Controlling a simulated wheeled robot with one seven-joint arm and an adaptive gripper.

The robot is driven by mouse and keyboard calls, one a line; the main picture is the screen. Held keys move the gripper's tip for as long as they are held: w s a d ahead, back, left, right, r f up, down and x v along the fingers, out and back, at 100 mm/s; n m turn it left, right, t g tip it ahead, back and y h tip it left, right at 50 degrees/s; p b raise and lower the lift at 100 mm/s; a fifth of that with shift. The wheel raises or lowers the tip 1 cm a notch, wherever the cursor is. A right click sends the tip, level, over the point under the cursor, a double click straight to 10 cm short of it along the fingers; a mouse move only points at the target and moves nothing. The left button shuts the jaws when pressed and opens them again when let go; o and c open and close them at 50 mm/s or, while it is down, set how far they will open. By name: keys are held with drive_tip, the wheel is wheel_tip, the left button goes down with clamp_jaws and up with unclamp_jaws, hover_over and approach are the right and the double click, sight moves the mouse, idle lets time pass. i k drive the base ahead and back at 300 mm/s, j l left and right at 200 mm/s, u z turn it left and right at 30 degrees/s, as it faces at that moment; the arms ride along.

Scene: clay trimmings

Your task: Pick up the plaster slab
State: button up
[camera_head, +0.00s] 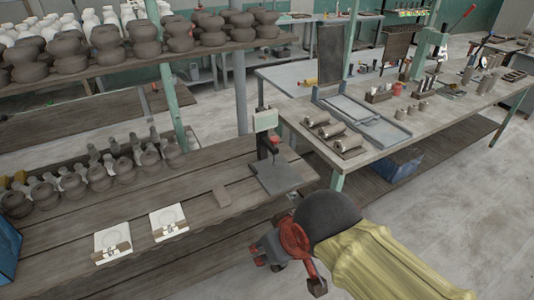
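Two pale, roughly square slabs lie on the wooden bench at the lower left, and either could be the plaster slab. The left slab (112,236) and the right slab (167,215) lie flat and apart, each with a faint round mark and a small brownish piece at its front edge. My gripper (289,272) is at the lower middle, right of both slabs and beyond the bench's right edge. My wrist and yellow-sleeved forearm hide part of the floor.
A row of brown pots (101,178) stands behind the slabs. A shelf of pots (63,60) hangs above. A blue crate (5,250) is at far left.

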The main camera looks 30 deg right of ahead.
sight(170, 221)
drive_tip(key=i+l+u, duration=0.1)
drive_tip(key=i, duration=0.4)
drive_tip(key=i+l, duration=0.25)
drive_tip(key=i, duration=0.25)
drive_tip(key=u, duration=0.05)
